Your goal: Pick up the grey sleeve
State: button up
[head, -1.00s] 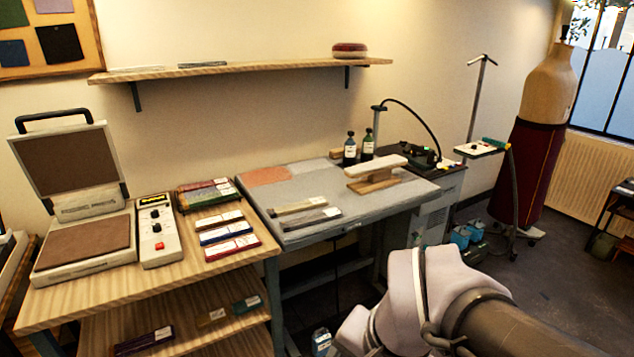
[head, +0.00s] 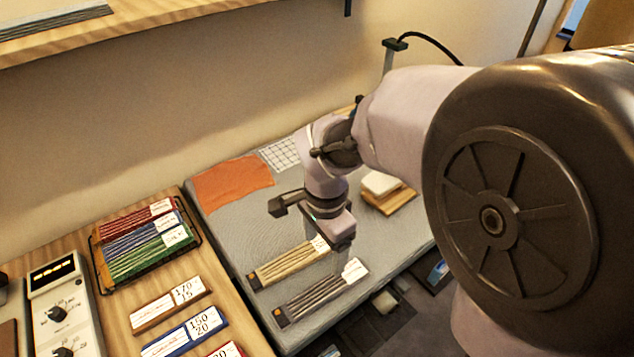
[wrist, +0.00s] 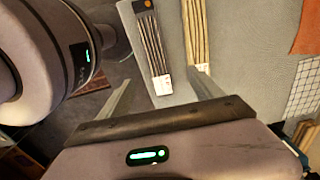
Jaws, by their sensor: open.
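The grey sleeve (head: 318,295), a flat ribbed bundle with a white label at one end and an orange mark at the other, lies on the grey table near its front edge. It also shows in the wrist view (wrist: 152,45), with its labelled end toward my gripper. A cream sleeve (head: 285,266) lies beside it, farther from the front edge; it shows in the wrist view (wrist: 196,35) too. My gripper (head: 343,250) is above the table near the labelled ends of both sleeves. In the wrist view its open jaws (wrist: 160,76) straddle the grey sleeve's labelled end from above, apparently empty.
A pale padded block on a wooden base (head: 388,200) stands to the right of my gripper. An orange cloth (head: 232,183) and a gridded sheet (head: 281,153) lie at the back. A wire rack of coloured sleeves (head: 145,240) and several labelled sleeves are on the wooden table at left.

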aim_at(325, 289)
jog(key=f+b, duration=0.2)
jog(key=f, duration=0.3)
jog(key=f+b, duration=0.2)
jog(key=f, duration=0.3)
jog(key=s+f+b, duration=0.1)
jog(key=f+b, duration=0.1)
jog(key=f, duration=0.3)
jog(key=shift+s+d+f+b, duration=0.1)
jog(key=shift+d+f+b, duration=0.05)
jog(key=shift+b, duration=0.15)
jog(key=c, duration=1.5)
